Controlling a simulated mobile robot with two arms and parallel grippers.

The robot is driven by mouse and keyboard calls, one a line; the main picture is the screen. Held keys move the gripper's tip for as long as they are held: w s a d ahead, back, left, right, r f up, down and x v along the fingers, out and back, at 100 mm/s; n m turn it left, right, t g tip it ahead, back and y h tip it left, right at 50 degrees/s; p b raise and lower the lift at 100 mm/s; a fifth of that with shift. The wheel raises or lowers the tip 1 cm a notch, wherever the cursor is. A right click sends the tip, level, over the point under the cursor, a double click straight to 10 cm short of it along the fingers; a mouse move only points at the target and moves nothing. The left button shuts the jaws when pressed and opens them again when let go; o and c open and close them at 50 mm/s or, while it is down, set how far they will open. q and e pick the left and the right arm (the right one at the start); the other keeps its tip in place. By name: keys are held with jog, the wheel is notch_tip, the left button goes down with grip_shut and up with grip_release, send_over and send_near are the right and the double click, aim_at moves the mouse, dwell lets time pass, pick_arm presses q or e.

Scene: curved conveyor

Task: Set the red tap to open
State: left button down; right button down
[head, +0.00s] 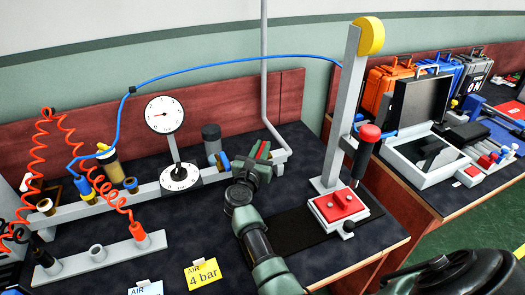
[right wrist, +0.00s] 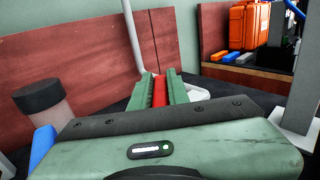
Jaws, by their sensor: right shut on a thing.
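The red tap's handle (head: 263,150) is at the right end of the grey pipe on the bench, near the back board. My right gripper (head: 259,160) reaches up to it from the front, and its green fingers are closed on the handle. In the right wrist view the red handle (right wrist: 160,90) shows as a strip between the two green fingers (right wrist: 161,88). The tap's body and the handle's angle to the pipe are mostly hidden by the gripper. My left gripper is not in view.
A blue hose (head: 230,66) arches above. A yellow "AIR 4 bar" card (head: 203,274) is in front.

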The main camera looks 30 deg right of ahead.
jog(key=c, duration=1.4)
grip_release()
jog(key=shift+o, duration=0.2)
